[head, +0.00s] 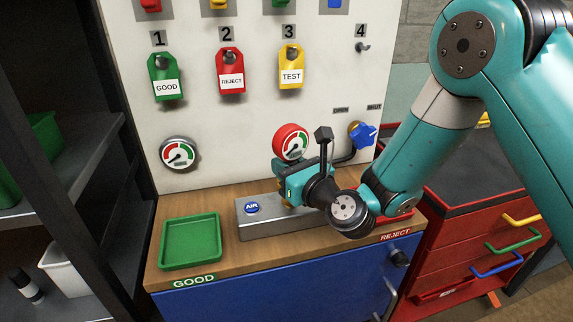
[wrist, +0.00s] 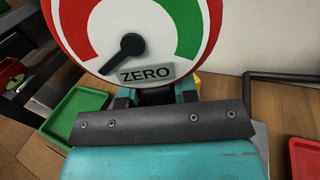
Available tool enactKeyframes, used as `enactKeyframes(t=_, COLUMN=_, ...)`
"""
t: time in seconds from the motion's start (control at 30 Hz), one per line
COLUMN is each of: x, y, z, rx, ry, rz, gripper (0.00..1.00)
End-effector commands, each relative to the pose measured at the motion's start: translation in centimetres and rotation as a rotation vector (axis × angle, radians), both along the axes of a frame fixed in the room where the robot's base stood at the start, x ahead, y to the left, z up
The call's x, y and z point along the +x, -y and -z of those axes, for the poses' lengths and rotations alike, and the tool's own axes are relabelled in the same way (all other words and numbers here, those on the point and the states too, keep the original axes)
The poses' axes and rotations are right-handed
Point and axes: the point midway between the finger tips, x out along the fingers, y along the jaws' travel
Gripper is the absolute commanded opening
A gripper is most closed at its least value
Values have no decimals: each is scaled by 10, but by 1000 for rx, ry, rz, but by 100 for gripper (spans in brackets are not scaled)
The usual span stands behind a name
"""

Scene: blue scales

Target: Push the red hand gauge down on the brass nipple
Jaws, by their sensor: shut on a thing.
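The red hand gauge (head: 291,140) has a red rim and a white dial with red and green bands. It stands upright above the grey AIR block (head: 262,229). In the wrist view, the gauge dial (wrist: 150,20) fills the top, and its black needle points toward the ZERO label. My gripper (head: 290,172) is shut on the gauge below its dial. Its fingers (wrist: 157,95) also show in the wrist view, on either side of a dark stem. The brass nipple is not clearly visible; my gripper covers that area, so I cannot tell whether the gauge touches it.
A blue valve handle (head: 362,135) on a pipe is close behind my gripper at right. A green tray (head: 190,242) is at left on the bench, and a red tray (wrist: 304,158) at right. A wall gauge (head: 179,153) and hanging tags are on the white panel.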

Motion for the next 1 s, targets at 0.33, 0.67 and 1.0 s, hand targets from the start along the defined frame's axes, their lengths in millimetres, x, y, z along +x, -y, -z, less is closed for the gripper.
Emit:
enactKeyframes(t=0.33, x=0, y=0, z=6, rx=2, ry=1, rz=1, gripper=0)
enactKeyframes(t=0.67, x=0, y=0, z=12, rx=1, ry=2, rz=1, gripper=0)
enactKeyframes(t=1.0, x=0, y=0, z=18, rx=1, ry=2, rz=1, gripper=0)
